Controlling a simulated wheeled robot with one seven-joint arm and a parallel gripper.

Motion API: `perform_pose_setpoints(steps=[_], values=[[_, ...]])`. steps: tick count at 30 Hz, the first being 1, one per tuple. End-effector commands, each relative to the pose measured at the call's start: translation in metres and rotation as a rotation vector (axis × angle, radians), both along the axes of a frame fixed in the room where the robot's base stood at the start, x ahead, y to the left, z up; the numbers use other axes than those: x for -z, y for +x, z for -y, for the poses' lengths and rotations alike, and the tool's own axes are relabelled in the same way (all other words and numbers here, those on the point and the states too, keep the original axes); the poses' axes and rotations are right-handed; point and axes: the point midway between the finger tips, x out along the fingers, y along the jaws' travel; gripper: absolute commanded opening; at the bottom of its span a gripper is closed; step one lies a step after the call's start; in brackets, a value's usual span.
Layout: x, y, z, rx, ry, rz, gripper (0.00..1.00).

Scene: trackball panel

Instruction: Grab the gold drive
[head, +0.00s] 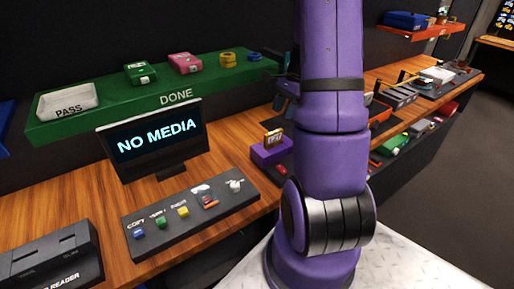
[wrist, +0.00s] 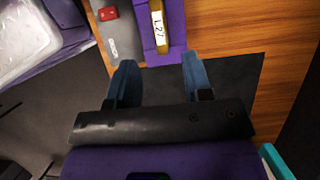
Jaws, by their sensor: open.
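The gold drive (wrist: 157,33), with a white label reading L27, stands in a purple holder (wrist: 148,40) at the top of the wrist view. In the head view the drive (head: 272,137) shows small and brownish-gold in the purple holder (head: 268,155), left of my arm. My gripper (wrist: 158,70) is open and empty, its two blue fingers spread. The drive lies beyond the fingertips, roughly in line with the gap between them, and no contact shows. In the head view my arm hides most of the gripper.
A screen (head: 155,137) reads NO MEDIA above a button panel (head: 190,213). A green DONE shelf (head: 160,95) holds a white PASS tray (head: 68,101) and small items. In the wrist view, a grey panel with a red button (wrist: 108,14) adjoins the holder, and bare wood (wrist: 235,30) lies right.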

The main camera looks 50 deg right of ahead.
Motion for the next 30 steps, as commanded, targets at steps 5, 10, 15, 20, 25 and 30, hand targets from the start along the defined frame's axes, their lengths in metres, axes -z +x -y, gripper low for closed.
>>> perform_pose_setpoints(steps=[5,10,15,20,25,30], values=[[0.020,0.001,-0.006,0.007,0.005,-0.005,0.46],[0.042,0.003,-0.015,0.007,0.004,-0.004,0.46],[0.053,0.004,-0.020,0.005,0.003,-0.004,0.46],[0.066,0.005,-0.026,0.006,0.004,-0.004,0.46],[0.088,0.007,-0.035,0.005,0.004,-0.005,0.46],[0.099,0.009,-0.040,0.004,0.003,-0.002,0.46]])
